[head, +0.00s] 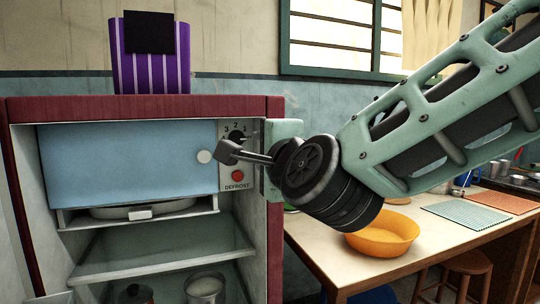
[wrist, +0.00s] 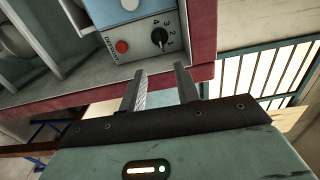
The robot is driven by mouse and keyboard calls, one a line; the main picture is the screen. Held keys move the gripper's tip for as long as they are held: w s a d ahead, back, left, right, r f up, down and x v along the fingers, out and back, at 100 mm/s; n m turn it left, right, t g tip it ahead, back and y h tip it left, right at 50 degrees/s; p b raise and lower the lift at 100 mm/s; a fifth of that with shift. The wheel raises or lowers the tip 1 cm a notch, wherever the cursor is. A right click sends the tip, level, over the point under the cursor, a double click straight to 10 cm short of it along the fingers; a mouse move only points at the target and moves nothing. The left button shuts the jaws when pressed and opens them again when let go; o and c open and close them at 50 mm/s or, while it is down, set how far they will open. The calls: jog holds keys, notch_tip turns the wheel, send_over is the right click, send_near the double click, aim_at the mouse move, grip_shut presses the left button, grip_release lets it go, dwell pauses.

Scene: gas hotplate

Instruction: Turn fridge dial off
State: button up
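The fridge dial (wrist: 160,37) is a black round knob on a grey control panel with numbers around it. In the head view the dial (head: 237,137) is partly hidden behind my gripper. I cannot tell exactly which number it points to. My gripper (wrist: 160,70) is open and empty in the wrist view, its two fingers pointing at the panel, with the dial beyond the tips and apart from them. In the head view my gripper (head: 232,152) reaches in from the right, in front of the panel.
A red button (head: 237,176) with a DEFROST label sits below the dial. The blue freezer door (head: 130,163) is left of the panel. The dark red fridge frame (head: 274,215) stands at the right. An orange bowl (head: 384,238) rests on the table (head: 470,250).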

jog(key=v, duration=0.4)
jog(key=s+a+f+n+g+y, duration=0.1)
jog(key=s+f+n+g, duration=0.5)
jog(key=f, duration=0.3)
jog(key=s+f+n+g, duration=0.4)
jog(key=f+n+g, duration=0.1)
jog(key=f+n, duration=0.35)
jog(key=s+d+f+n+g+h, duration=0.55)
jog(key=s+d+f+n, duration=0.3)
jog(key=s+d, duration=0.35)
notch_tip(320, 180, up, 18)
jog(key=p, duration=1.8)
jog(key=shift+a+g+p, duration=0.25)
jog(key=shift+g+p, duration=0.05)
jog(key=shift+g, duration=0.15)
